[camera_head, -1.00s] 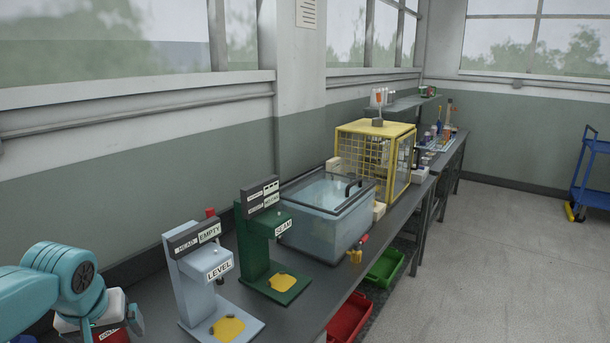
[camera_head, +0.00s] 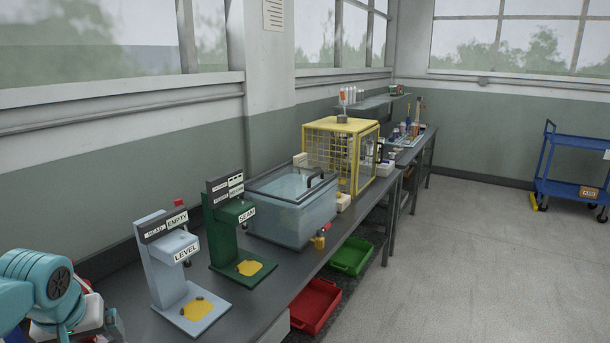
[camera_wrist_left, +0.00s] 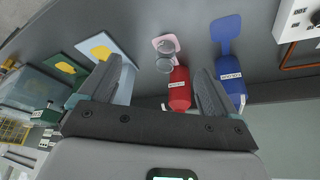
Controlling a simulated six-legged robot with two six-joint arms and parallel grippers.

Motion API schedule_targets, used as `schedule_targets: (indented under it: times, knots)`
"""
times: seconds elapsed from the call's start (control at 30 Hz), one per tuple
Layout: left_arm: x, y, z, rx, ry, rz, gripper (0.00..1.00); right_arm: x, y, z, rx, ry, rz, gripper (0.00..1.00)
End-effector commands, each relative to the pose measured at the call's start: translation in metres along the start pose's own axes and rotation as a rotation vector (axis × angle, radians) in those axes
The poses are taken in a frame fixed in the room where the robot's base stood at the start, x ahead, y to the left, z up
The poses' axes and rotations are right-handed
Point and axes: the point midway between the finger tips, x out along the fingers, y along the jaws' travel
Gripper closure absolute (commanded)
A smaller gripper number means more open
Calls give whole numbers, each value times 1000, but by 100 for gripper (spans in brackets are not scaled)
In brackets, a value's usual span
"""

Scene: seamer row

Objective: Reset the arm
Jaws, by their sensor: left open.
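My left arm shows as teal links at the lower left of the head view; its gripper is not clearly visible there. In the left wrist view my left gripper (camera_wrist_left: 158,72) is open, its two dark fingers spread apart. A red labelled piece (camera_wrist_left: 180,90) shows between the fingers, beyond them, and I see no sign of it being gripped. A clear round cup (camera_wrist_left: 165,62) on a pink pad lies next to it. A blue labelled piece (camera_wrist_left: 231,82) is right of the fingers. My right gripper is in neither view.
A grey LEVEL stand (camera_head: 166,270) and a green SEAM stand (camera_head: 225,240) are on the bench, with a clear tank (camera_head: 290,212) and yellow cage (camera_head: 340,155) behind. Red (camera_head: 315,305) and green (camera_head: 352,256) trays sit below. A blue cart (camera_head: 575,165) stands on open floor.

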Motion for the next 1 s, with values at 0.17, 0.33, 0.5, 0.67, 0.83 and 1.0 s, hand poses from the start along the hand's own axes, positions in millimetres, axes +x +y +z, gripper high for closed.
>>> schedule_targets:
  times: [0.17, 0.33, 0.5, 0.67, 0.83, 1.0]
  knots:
    - [47, 32, 19, 68, -53, 62, 9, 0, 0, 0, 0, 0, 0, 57]
    - [88, 63, 44, 123, -99, 129, 9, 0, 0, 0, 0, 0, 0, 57]
    - [136, 99, 88, 179, -161, 210, 9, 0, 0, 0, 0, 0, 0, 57]
    - [192, 141, 168, 226, -257, 313, 9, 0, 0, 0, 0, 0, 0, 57]
    - [238, 170, 296, 243, -378, 402, 9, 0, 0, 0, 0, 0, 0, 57]
    - [247, 164, 402, 246, -462, 404, 9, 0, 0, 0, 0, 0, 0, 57]
